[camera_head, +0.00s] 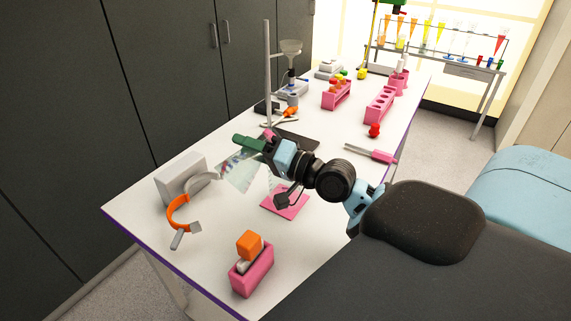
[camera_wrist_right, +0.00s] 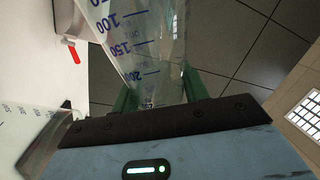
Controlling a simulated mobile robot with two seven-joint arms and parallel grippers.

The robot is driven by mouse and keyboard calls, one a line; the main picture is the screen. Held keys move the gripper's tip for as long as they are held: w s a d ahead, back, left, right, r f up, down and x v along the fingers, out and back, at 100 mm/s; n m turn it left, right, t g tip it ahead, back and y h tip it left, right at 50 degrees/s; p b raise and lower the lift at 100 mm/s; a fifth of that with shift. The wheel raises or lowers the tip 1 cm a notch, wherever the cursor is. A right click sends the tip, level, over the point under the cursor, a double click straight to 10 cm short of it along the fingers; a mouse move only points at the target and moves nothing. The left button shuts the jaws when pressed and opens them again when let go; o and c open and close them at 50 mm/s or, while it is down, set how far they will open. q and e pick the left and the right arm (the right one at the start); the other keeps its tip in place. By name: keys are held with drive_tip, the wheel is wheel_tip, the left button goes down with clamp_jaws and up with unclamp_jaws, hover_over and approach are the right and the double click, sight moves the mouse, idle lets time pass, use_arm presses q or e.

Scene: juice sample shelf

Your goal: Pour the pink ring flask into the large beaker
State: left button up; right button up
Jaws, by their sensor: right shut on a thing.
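My right gripper (camera_head: 250,143) reaches in from the right over the table, its green fingers shut on a clear glass flask. The flask (camera_head: 240,172) shows as a see-through cone below and left of the fingers. In the right wrist view the flask (camera_wrist_right: 140,40), with blue marks 100, 150 and 200, lies between the green fingers (camera_wrist_right: 160,92). A small pink part (camera_head: 268,134) shows beside the fingers; I cannot tell if it is the flask's ring. Another clear vessel with graduations (camera_wrist_right: 30,130), perhaps the large beaker, stands at lower left there. The flask's contents and exact tilt are unclear.
A pink mat (camera_head: 287,203) lies below my wrist. A grey box (camera_head: 180,178) and an orange curved item (camera_head: 178,212) are on the left. A pink holder with an orange block (camera_head: 251,275) is at the front. Pink racks (camera_head: 380,104) and a stand (camera_head: 267,75) are behind.

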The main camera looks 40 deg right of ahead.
use_arm(q)
drive_tip(key=shift+s+f, duration=0.1)
drive_tip(key=shift+f, duration=0.1)
use_arm(e)
drive_tip(key=shift+a, duration=0.1)
use_arm(q)
drive_tip(key=shift+s+d, duration=0.1)
use_arm(e)
drive_tip(key=shift+m, duration=0.3)
use_arm(q)
drive_tip(key=shift+f, duration=0.1)
drive_tip(key=shift+s+d+f+b, duration=0.1)
drive_tip(key=shift+s+b, duration=0.05)
drive_tip(key=shift+b, duration=0.2)
use_arm(e)
drive_tip(key=shift+m, duration=0.3)
use_arm(q)
drive_tip(key=shift+f, duration=0.1)
use_arm(e)
drive_tip(key=shift+f+t, duration=0.1)
drive_tip(key=shift+t, duration=0.3)
use_arm(q)
drive_tip(key=shift+s+f, duration=0.1)
drive_tip(key=shift+s, duration=0.1)
drive_tip(key=shift+s+f, duration=0.1)
drive_tip(key=shift+f, duration=0.1)
use_arm(e)
drive_tip(key=shift+f+m, duration=0.1)
drive_tip(key=shift+m, duration=0.3)
